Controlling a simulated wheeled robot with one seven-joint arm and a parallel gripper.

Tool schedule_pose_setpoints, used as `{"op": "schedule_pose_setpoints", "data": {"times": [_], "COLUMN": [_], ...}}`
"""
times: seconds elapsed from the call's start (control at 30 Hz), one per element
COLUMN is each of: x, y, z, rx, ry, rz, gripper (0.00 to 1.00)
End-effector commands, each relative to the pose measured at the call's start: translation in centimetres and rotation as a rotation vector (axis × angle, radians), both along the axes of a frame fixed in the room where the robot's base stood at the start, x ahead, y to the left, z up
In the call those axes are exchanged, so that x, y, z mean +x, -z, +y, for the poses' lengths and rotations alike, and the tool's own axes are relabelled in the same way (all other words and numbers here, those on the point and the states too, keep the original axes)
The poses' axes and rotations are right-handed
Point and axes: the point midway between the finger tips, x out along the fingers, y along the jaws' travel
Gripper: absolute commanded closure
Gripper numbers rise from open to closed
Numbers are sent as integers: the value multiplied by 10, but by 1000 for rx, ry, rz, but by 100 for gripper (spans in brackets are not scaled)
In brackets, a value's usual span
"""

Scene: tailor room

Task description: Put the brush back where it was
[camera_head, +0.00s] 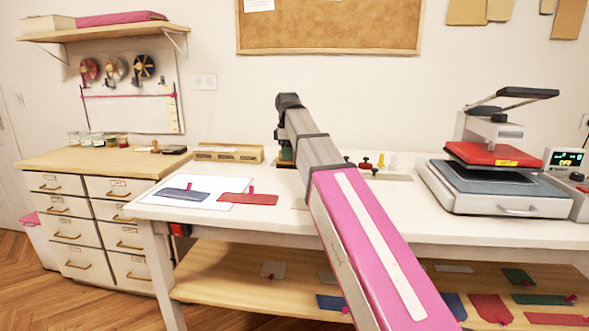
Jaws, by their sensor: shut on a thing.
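My arm reaches from the bottom right up to the back of the white worktable (400,213). My gripper (285,148) points down at the table's back edge and is mostly hidden by my own arm links. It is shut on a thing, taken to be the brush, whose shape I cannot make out. A small green and dark patch shows below the wrist; I cannot tell whether it is the held thing or something standing behind. No brush shows clearly elsewhere in view.
A wooden rack (228,153) stands left of my gripper. Several small tools (366,162) stand in a holder to its right. A heat press (490,165) fills the table's right side. Blue (181,195) and red (248,198) pieces lie at the left. A drawer cabinet (95,215) stands further left.

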Motion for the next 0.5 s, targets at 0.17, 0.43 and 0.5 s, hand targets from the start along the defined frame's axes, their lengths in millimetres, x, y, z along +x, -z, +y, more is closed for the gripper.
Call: {"op": "schedule_pose_setpoints", "data": {"times": [0.17, 0.43, 0.5], "x": [24, 32, 31], "y": [17, 29, 37], "z": [-18, -26, -26], "rx": [0, 0, 0], "ry": [1, 0, 0], "rz": [1, 1, 1], "gripper": [100, 100, 100]}}
